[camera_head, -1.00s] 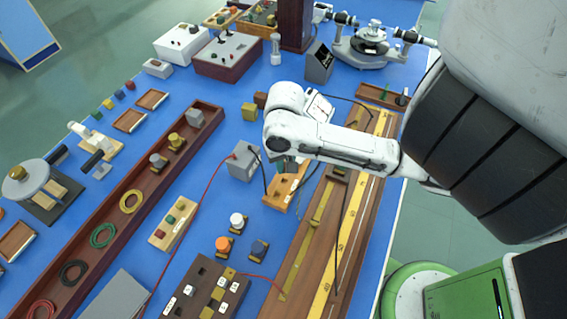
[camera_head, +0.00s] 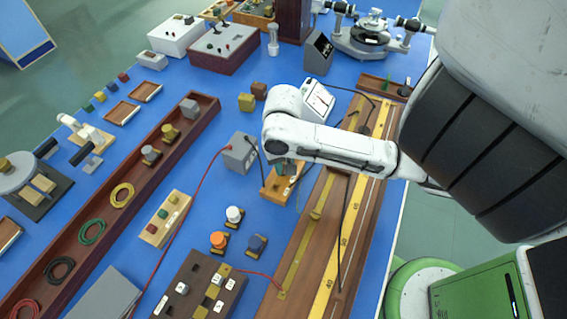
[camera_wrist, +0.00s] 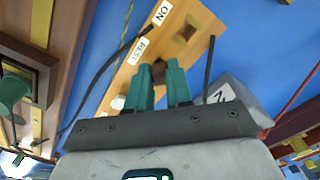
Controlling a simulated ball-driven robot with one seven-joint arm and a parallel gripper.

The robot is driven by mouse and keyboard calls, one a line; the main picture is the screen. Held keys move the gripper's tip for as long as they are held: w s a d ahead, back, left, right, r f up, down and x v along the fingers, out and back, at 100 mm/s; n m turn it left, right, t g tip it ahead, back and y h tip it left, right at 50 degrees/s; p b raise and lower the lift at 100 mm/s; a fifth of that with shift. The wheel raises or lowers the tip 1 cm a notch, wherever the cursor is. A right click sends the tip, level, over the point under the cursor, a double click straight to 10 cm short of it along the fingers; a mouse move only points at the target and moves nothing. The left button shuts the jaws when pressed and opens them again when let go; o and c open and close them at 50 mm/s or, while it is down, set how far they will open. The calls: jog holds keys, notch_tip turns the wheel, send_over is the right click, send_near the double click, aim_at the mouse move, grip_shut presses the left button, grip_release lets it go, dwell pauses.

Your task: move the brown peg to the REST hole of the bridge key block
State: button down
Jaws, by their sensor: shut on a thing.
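The bridge key block (camera_head: 272,192) is a light wooden block near the middle of the bench, partly under my arm. In the wrist view the block (camera_wrist: 200,18) shows an ON label (camera_wrist: 161,13) beside an empty square hole (camera_wrist: 186,33), and a REST label (camera_wrist: 138,51). My gripper (camera_wrist: 159,67) has green fingers and is shut on the brown peg (camera_wrist: 158,74), beside the REST label. The fingers hide most of the peg and the REST hole, so I cannot tell how deep the peg sits.
A grey box (camera_head: 238,153) with leads stands just left of the block. A long wooden board with a yellow scale (camera_head: 338,222) lies to its right. A dark cable (camera_wrist: 105,70) runs across the board side of the block. Blue bench top is free in front of the grey box.

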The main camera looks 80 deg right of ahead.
jog(key=shift+f, duration=0.35)
jog(key=c, duration=0.9)
grip_release()
jog(key=shift+c, duration=0.2)
notch_tip(320, 180, up, 11)
jog(key=shift+p, duration=0.35)
jog(key=shift+f, duration=0.1)
